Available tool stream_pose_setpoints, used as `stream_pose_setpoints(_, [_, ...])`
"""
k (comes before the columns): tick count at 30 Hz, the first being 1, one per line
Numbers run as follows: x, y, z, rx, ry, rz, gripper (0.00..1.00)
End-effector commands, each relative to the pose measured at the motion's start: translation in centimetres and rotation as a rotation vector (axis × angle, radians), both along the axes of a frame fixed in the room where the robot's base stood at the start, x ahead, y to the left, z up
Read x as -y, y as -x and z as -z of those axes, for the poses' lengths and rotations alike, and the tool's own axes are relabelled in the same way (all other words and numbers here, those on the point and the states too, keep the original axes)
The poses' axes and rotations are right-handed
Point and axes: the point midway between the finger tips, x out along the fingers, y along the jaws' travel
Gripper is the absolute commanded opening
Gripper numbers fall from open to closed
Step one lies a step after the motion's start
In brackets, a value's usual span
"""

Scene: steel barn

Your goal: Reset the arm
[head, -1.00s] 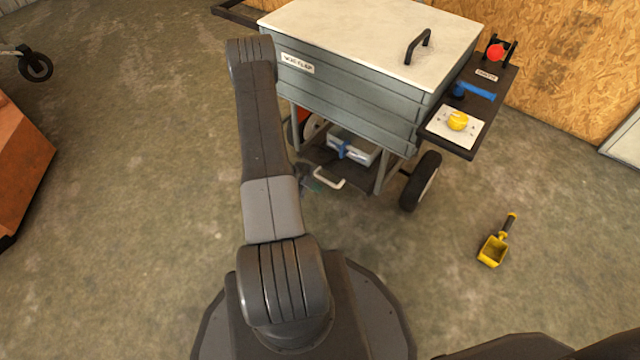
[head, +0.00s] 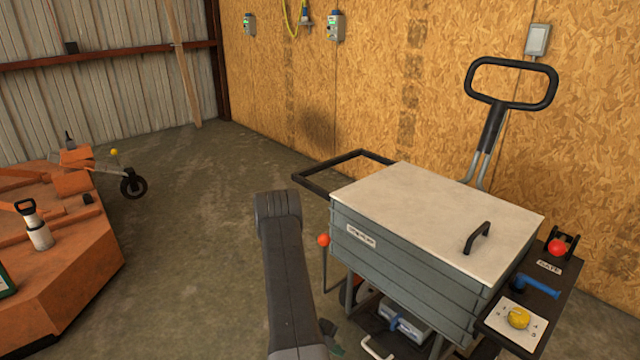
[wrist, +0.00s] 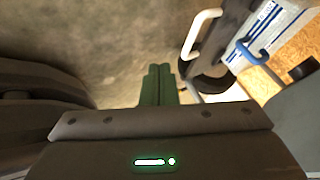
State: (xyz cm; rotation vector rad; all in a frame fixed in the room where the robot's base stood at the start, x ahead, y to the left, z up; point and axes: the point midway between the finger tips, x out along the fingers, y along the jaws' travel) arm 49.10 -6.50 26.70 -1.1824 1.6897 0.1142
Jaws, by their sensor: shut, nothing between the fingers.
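My gripper (wrist: 159,84) shows in the wrist view as two dark green fingers pressed together, with nothing between them. Bare concrete floor lies beyond the fingertips. In the head view my arm rises from the bottom edge, left of the grey cart (head: 420,265), and its lower part is out of frame. Only a small dark greenish bit of the gripper (head: 330,335) shows there, low beside the arm, near the cart's lower shelf. In the wrist view a white handle (wrist: 203,32) and a blue-handled white box (wrist: 262,38) are close on the right, apart from the fingers.
The cart has a white lid (head: 440,215) and a side panel (head: 548,285) with a yellow knob and a red ball. A red-balled lever (head: 324,240) stands close to my arm. An orange machine (head: 60,270) is at left. Floor between them is clear.

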Motion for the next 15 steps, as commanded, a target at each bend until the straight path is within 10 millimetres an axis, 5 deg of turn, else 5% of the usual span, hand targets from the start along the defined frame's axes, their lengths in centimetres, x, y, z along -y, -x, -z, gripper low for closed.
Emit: stream_pose_setpoints(15, [4.8, 0.0, 6.1, -0.001, 0.000, 0.005, 0.00])
